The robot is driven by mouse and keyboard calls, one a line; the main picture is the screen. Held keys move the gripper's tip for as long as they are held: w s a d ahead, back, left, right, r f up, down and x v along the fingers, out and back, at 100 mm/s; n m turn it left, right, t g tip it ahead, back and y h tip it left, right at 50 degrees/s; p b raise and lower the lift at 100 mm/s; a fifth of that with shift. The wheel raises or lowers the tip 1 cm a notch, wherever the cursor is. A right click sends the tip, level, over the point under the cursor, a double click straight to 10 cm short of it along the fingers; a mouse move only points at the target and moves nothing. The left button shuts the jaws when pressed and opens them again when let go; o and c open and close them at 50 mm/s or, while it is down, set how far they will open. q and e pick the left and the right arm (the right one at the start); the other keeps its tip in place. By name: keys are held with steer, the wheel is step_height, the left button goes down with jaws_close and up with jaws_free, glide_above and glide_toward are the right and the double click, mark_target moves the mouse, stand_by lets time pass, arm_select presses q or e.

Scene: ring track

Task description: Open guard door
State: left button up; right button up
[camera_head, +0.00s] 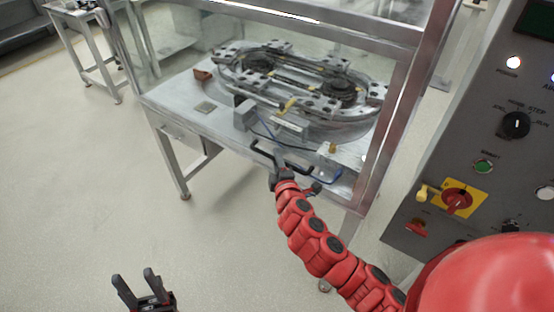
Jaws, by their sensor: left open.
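The guard door (225,100) is a clear panel in a metal frame on the front of the ring track enclosure. It appears to be down in front of the track. A dark bar handle (297,170) sits low on its front. My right gripper (277,161), at the end of the red arm, is at this handle. Its fingers overlap the bar, and I cannot tell whether they are closed around it. My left gripper (137,281) is open and empty, low over the floor at the bottom left, well apart from the door.
The oval ring track (300,80) stands on the table inside the enclosure. A grey control panel (480,130) with knobs and a yellow-and-red switch (457,199) is at the right. A metal side table (82,45) stands at the upper left. The floor (70,190) at the left is clear.

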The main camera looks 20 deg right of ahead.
jaws_close()
stand_by(1.2)
